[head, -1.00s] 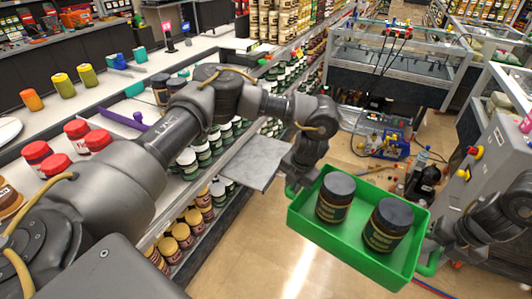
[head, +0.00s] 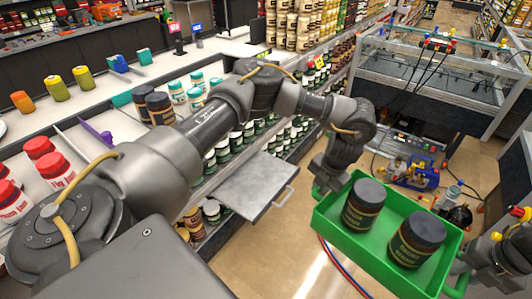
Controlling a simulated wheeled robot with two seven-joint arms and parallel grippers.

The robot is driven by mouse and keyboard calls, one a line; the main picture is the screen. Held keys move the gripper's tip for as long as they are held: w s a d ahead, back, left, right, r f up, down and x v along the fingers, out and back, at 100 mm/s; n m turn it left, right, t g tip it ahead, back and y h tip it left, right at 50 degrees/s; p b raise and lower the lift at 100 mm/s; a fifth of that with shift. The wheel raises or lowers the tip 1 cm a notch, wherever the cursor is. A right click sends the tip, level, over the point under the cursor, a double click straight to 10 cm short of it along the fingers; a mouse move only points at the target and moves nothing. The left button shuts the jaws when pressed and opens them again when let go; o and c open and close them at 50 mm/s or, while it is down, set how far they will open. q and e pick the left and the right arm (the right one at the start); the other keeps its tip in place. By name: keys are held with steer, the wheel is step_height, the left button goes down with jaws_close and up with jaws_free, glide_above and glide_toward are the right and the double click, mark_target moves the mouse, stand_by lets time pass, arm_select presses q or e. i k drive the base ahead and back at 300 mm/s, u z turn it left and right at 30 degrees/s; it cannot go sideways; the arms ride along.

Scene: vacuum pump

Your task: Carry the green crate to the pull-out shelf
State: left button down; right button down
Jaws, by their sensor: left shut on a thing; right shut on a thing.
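The green crate (head: 352,243) hangs in the air at the lower right in the head view, with two dark-lidded jars (head: 364,205) (head: 416,239) standing upright inside. My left gripper (head: 325,187) is shut on the crate's left end. My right gripper (head: 462,278) is shut on its right end; that grip is partly cut off by the picture's edge. The pull-out shelf (head: 246,188) is a flat grey plate with a bar handle, sticking out of the shelving left of the crate. Its visible top is bare, and my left arm hides part of its surroundings.
Shelving with rows of jars (head: 213,212) runs beside the pull-out shelf. The counter above holds red-lidded jars (head: 54,169) and dark jars (head: 160,108). A glass-topped case (head: 425,80) and a blue machine (head: 412,172) stand beyond the crate. Open floor (head: 262,262) lies left of the crate.

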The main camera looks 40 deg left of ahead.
mark_target(257, 181)
steer(key=i, duration=3.05)
steer(key=u, duration=3.35)
